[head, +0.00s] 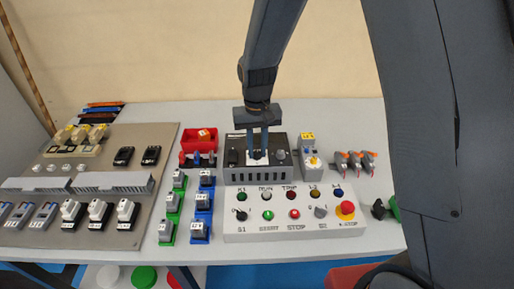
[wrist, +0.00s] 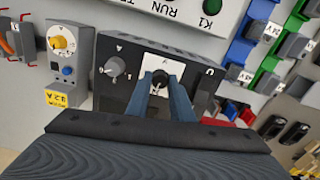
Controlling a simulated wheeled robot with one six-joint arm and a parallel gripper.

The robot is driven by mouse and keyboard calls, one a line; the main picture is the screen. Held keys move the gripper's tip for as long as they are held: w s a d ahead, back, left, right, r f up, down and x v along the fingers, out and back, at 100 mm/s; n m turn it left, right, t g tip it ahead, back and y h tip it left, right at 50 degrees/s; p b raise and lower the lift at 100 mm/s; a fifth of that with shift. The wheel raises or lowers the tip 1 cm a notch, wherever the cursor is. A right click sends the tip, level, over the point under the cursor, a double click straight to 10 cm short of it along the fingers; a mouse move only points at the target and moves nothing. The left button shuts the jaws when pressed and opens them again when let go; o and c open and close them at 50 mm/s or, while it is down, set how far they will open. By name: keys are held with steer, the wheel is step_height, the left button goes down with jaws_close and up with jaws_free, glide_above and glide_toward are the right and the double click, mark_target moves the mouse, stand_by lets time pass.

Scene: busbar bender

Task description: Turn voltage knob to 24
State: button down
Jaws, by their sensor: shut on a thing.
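The dark power supply box (wrist: 135,60) stands behind the white control panel, and it also shows in the head view (head: 262,175). The voltage knob (wrist: 160,84) is small and black, in the middle of a white dial plate (wrist: 167,66) on the box's top face. My gripper (wrist: 161,80) points down at the box, and its two blue-grey fingers are shut on the voltage knob, one on each side. In the head view my gripper (head: 257,152) hides most of the knob. The dial's numbers and the knob's setting are too small to read.
A grey knob (wrist: 115,66) sits beside the dial on the same box. A grey device with a yellow dial (head: 311,162) stands close to the right in the head view. The control panel (head: 275,226) with lamps and a red emergency stop (head: 346,208) lies in front. A red bin (head: 198,139) stands left.

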mark_target(257, 152)
steer(key=shift+w+n, duration=0.1)
steer(key=shift+n, duration=0.4)
steer(key=c, duration=1.6)
jaws_free()
steer(key=shift+o, duration=0.2)
steer(key=shift+r, duration=0.1)
steer(key=shift+r+b, duration=0.9)
steer(key=shift+r, duration=2.95)
